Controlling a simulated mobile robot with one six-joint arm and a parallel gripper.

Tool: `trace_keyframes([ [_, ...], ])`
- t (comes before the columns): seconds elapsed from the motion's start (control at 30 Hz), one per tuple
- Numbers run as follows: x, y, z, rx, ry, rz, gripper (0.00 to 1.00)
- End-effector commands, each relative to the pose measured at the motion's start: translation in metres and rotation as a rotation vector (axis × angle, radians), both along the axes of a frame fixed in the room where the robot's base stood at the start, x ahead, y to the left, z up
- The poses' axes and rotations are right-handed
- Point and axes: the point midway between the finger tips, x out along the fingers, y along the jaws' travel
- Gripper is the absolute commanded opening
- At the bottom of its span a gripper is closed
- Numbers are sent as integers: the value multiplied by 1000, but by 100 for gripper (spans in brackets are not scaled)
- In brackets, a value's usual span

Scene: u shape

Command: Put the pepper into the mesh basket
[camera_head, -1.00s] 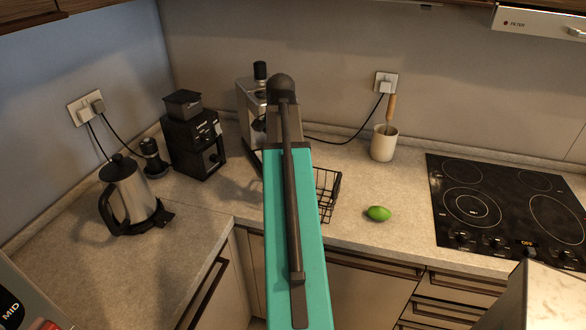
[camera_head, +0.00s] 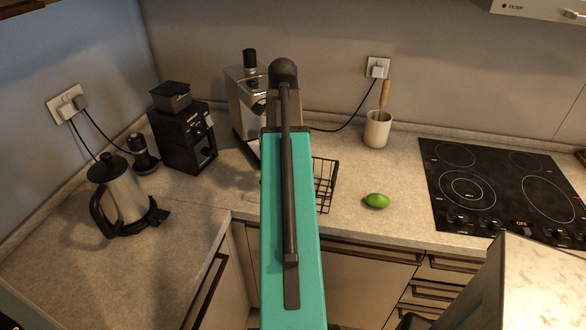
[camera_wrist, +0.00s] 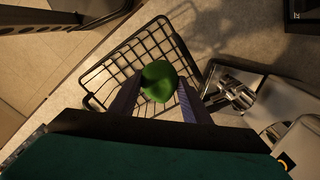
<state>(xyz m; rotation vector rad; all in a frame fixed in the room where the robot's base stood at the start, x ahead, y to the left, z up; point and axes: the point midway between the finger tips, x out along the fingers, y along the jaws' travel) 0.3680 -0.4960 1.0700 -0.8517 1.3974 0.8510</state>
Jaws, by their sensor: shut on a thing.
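A green pepper (camera_wrist: 159,80) is held between the fingertips of my gripper (camera_wrist: 158,90) in the wrist view. The black wire mesh basket (camera_wrist: 105,83) lies below and around the pepper in that view, so the pepper is over its opening. How high the pepper is above the basket floor I cannot tell. In the head view the basket (camera_head: 325,183) stands on the counter, its left part hidden behind my arm. My gripper and the pepper are hidden there.
A green fruit (camera_head: 376,201) lies right of the basket. A coffee machine (camera_head: 244,95) stands behind my arm, a black grinder (camera_head: 184,135) and kettle (camera_head: 120,192) to the left. A utensil cup (camera_head: 377,129) and cooktop (camera_head: 490,185) are to the right.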

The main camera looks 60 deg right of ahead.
Motion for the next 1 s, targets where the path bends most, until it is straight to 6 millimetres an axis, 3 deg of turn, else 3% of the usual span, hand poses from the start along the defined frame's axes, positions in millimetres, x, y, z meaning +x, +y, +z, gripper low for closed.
trace_keyframes([
  [0.5, -1, 1, -52, 2, 1, 0, 18],
  [1.0, -1, 0, -58, 0, 0, -1, 18],
])
